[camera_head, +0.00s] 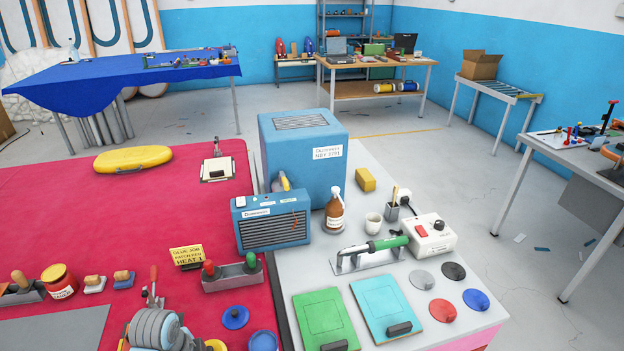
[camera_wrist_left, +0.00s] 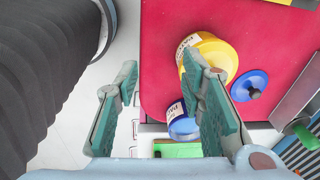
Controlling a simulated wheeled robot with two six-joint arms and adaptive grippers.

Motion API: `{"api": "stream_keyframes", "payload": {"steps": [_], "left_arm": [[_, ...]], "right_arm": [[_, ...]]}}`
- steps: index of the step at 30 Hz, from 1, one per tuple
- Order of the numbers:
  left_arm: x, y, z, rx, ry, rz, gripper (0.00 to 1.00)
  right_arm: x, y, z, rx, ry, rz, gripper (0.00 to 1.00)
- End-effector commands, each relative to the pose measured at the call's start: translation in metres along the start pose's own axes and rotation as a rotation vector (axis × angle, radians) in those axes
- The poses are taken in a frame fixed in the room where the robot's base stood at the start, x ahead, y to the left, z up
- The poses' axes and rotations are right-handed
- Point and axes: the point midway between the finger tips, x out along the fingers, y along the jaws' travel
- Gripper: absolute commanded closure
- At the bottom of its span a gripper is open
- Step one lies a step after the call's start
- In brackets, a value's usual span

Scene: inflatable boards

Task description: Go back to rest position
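My left gripper (camera_wrist_left: 160,80) shows in the left wrist view with its two green-padded fingers spread wide apart. Nothing is held between them. Its right finger overlaps the view of a yellow jar (camera_wrist_left: 215,52) and a blue jar (camera_wrist_left: 182,122) on the red surface; I cannot tell any contact. Neither gripper shows in the head view, and my right gripper is in no view.
The white bench (camera_head: 290,275) at right holds green (camera_head: 326,318) and turquoise (camera_head: 387,306) boards. Grey floor (camera_head: 450,185) lies beyond.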

Motion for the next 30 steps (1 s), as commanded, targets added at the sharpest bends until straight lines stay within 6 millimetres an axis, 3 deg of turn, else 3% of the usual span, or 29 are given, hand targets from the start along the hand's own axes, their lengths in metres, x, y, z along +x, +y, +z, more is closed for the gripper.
{"api": "stream_keyframes", "payload": {"steps": [4,9,19,25,30], "left_arm": [[0.011,0.038,0.015,-0.238,-0.009,-0.051,0.64],[0.010,0.082,0.033,-0.551,0.006,-0.124,0.64],[-0.028,0.157,0.061,-1.117,0.105,-0.237,0.64],[0.047,0.151,0.069,-1.137,0.075,-0.217,0.64],[0.118,0.159,0.081,-1.147,0.045,-0.195,0.64]], "right_arm": [[0.000,0.000,-0.001,0.000,0.001,0.000,1.00],[0.000,0.000,0.000,0.000,0.000,0.000,1.00],[0.000,0.000,0.002,0.000,-0.002,0.000,1.00],[0.008,-0.001,0.002,0.000,-0.002,0.000,1.00],[0.015,-0.001,0.003,0.000,-0.002,0.000,1.00]]}}
